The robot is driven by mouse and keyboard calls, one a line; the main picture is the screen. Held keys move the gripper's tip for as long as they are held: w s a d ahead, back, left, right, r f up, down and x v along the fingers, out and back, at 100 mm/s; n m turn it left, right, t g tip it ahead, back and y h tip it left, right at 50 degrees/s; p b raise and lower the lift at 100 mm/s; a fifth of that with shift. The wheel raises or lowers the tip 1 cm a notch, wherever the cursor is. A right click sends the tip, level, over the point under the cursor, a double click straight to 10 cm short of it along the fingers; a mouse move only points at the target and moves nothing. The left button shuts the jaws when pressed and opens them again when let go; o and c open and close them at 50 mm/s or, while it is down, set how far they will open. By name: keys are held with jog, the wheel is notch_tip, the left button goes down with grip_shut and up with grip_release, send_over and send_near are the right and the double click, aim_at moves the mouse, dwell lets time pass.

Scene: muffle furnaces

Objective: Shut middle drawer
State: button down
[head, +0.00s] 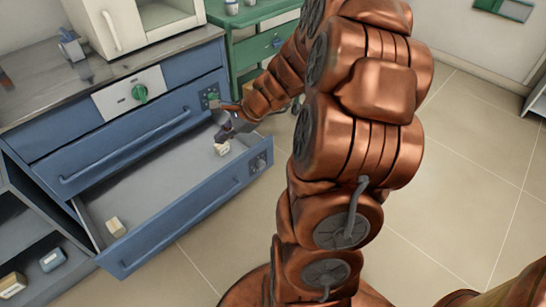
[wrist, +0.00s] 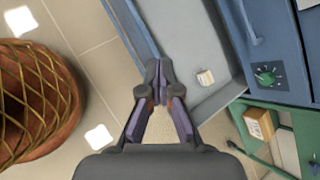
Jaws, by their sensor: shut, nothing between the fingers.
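A blue cabinet has one drawer (head: 190,218) pulled far out, below a closed drawer front (head: 120,150) with a long bar handle. I cannot tell for sure that the open one is the middle drawer. Its grey inside holds one small pale block (head: 116,227) at the left and another (head: 221,149) at the right. My gripper (head: 222,134) is shut and empty over the right end of the open drawer. In the wrist view, my closed fingertips (wrist: 157,74) overlap the drawer's front edge; contact is unclear. The right block (wrist: 205,78) lies beside them.
A white furnace (head: 125,22) stands on the grey worktop (head: 50,90). A green cabinet (head: 262,45) stands behind to the right. An open shelf with small boxes (head: 52,260) is at the lower left. Tiled floor (head: 470,150) is clear at the right.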

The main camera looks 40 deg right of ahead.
jog(key=s+d+f+m+t+h+b, duration=0.1)
jog(key=s+d+f+m+h+b, duration=0.2)
jog(key=d+f+m, duration=0.65)
jog(key=s+d+f+m+t+h+b, duration=0.15)
jog(key=d+f+m+b, duration=0.35)
jog(key=d+f, duration=0.9)
jog(key=b, duration=0.6)
send_near(268, 145)
jog(key=shift+n+h, duration=0.25)
jog(key=shift+n, duration=0.1)
jog(key=shift+x, duration=3.25)
jog(key=shift+s+a+f, duration=0.1)
jog(key=shift+s+f, duration=0.05)
jog(key=shift+p, duration=0.7)
